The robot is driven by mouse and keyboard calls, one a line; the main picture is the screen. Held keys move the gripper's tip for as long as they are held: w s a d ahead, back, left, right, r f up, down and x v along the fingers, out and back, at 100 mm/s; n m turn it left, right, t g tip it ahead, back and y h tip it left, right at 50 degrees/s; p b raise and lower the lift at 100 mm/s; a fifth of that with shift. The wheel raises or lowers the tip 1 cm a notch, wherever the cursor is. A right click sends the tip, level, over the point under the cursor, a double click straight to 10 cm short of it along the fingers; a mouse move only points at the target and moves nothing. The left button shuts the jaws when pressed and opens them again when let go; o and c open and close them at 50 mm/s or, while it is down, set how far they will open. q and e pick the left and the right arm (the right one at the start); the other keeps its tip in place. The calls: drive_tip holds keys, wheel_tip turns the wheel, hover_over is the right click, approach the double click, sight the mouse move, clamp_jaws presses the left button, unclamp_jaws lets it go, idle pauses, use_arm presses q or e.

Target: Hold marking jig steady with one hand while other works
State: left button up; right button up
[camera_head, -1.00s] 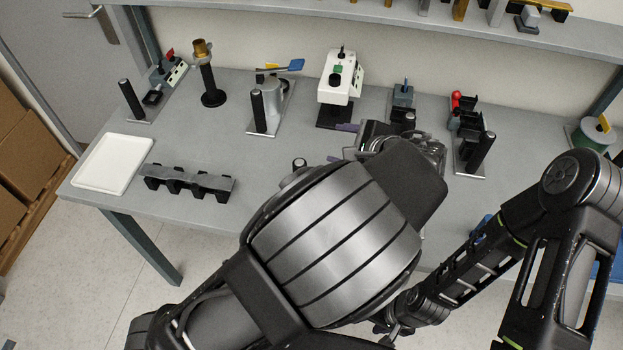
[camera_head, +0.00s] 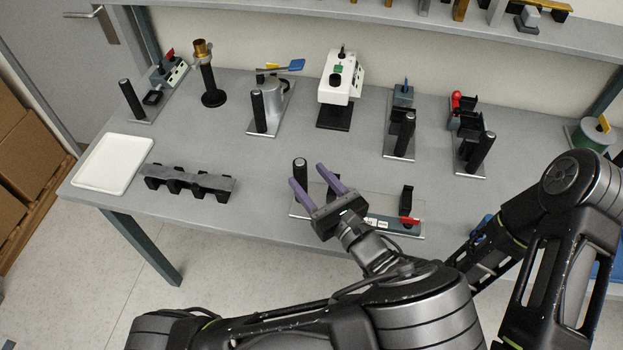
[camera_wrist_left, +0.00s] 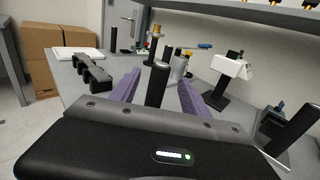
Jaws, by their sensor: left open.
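A low fixture, which looks like the marking jig, lies at the table's front edge in the head view, with a flat plate (camera_head: 407,229) and an upright black post handle (camera_head: 300,172) at its left end. My left gripper (camera_head: 311,182) has two purple fingers spread apart over the plate. In the left wrist view the black post (camera_wrist_left: 157,84) stands between the open fingers (camera_wrist_left: 160,88), and I see no grip on it. My left gripper and wrist hide part of the fixture. My right arm shows at the right, but its gripper is not visible.
A white tray (camera_head: 112,164) and a black-footed grey rack (camera_head: 189,182) lie on the left of the table (camera_head: 240,155). Several post-handled fixtures and a white device (camera_head: 341,78) stand along the back. The table between rack and device is clear.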

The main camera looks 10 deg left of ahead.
use_arm(q)
drive_tip(key=x, duration=0.7)
drive_tip(key=shift+w+a, duration=0.2)
drive_tip(key=shift+w, duration=0.05)
drive_tip(key=shift+c, duration=0.3)
clamp_jaws()
idle(1.0)
